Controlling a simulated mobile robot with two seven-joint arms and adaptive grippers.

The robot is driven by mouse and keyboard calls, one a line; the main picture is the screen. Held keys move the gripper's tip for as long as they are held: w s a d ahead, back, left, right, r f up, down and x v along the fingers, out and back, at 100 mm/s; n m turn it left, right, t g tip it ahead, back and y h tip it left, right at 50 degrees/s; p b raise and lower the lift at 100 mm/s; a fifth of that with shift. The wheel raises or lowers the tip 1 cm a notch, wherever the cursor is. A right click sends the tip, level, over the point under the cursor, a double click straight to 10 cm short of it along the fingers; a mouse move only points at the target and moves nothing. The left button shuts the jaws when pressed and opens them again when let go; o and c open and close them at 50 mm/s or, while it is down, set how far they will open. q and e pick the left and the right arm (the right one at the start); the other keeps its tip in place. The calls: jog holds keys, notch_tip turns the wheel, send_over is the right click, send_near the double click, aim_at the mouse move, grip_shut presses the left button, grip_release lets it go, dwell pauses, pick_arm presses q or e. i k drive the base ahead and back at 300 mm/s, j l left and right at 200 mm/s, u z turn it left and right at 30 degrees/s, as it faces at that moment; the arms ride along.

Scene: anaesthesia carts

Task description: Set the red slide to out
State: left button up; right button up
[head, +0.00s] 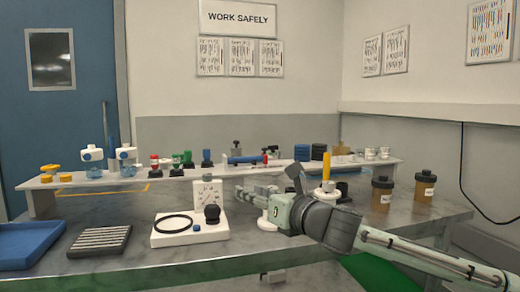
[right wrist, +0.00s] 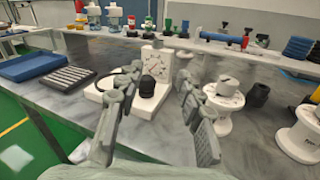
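A small red part (head: 265,157) shows at the right end of a blue horizontal cylinder (head: 243,159) on the raised shelf. In the right wrist view the red part (right wrist: 246,38) stands upright beside the blue cylinder (right wrist: 219,37). I cannot tell its setting, or for certain that it is the red slide. My right gripper (head: 245,194) is in front of and below the shelf, apart from the red part. In the right wrist view its fingers (right wrist: 154,88) are spread with nothing held between them. My left gripper is not in view.
A white block with a dial plate and black knob (head: 212,213) stands ahead of my right gripper. White spools (right wrist: 222,105) stand to its right. Brown jars (head: 382,195) are at the right. A blue tray (head: 30,243) and ribbed black pad (head: 100,241) lie left.

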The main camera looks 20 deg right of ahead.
aim_at(265, 156)
jog(key=i+l, duration=0.25)
jog(key=i, duration=0.15)
jog(key=i+l, duration=0.25)
jog(key=i, duration=0.15)
jog(key=i+l, duration=0.25)
jog(key=i, duration=0.15)
